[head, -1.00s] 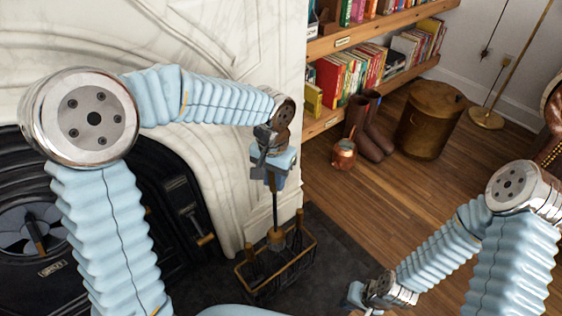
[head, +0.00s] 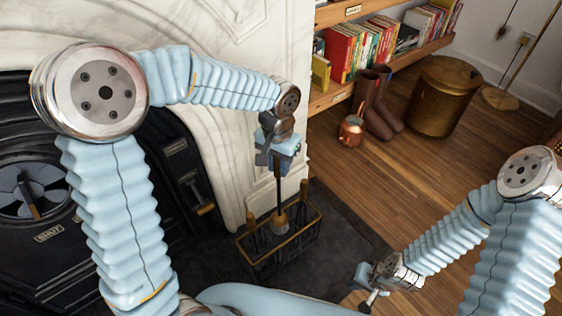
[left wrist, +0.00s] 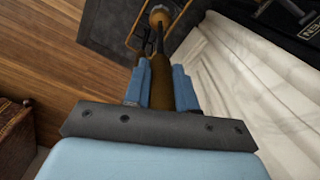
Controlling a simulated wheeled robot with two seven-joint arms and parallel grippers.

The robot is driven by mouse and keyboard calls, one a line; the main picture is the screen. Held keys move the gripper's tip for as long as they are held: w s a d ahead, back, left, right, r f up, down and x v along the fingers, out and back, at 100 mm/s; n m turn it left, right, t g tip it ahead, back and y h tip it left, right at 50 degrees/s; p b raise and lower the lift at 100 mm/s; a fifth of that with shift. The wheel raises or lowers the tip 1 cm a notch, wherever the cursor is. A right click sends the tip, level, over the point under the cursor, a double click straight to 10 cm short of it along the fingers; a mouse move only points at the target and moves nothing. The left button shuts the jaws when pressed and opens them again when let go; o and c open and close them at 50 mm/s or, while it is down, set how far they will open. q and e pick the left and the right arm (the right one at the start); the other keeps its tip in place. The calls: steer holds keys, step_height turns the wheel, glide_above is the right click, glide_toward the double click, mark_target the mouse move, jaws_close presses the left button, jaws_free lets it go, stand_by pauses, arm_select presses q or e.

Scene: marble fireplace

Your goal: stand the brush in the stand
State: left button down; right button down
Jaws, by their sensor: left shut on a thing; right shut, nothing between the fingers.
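My left gripper (head: 278,160) is shut on the brown handle of the brush (head: 279,195). The brush hangs roughly upright, its brass collar and greyish head at the bottom. The stand (head: 258,265) is a black basket with a brass rim on the dark hearth. In the head view the brush head overlaps the stand's opening; I cannot tell how deep it sits. The left wrist view shows the brush handle (left wrist: 155,70) between the blue fingers and part of the brass rim (left wrist: 131,40) beyond. My right gripper (head: 370,297) is shut and empty, low at the right of the stand.
Other tools with wooden handles (head: 252,221) stand in the basket. The marble fireplace (head: 235,110) and black firebox are at the left. A copper pot (head: 351,130), brown boots (head: 374,108) and a brass bin (head: 440,95) stand farther back. The wooden floor between is clear.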

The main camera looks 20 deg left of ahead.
arm_select(q)
steer(key=b, duration=0.3)
glide_above(279, 192)
steer(key=f, duration=0.5)
steer(key=shift+w+a, duration=0.1)
steer(key=shift+w, duration=0.3)
steer(key=shift+f+b, duration=2.8)
steer(key=shift+f, duration=0.7)
steer(key=c, duration=0.8)
jaws_free()
steer(key=shift+c, duration=0.2)
step_height(279, 192, up, 14)
steer(key=p, duration=0.3)
steer(key=shift+s, duration=0.15)
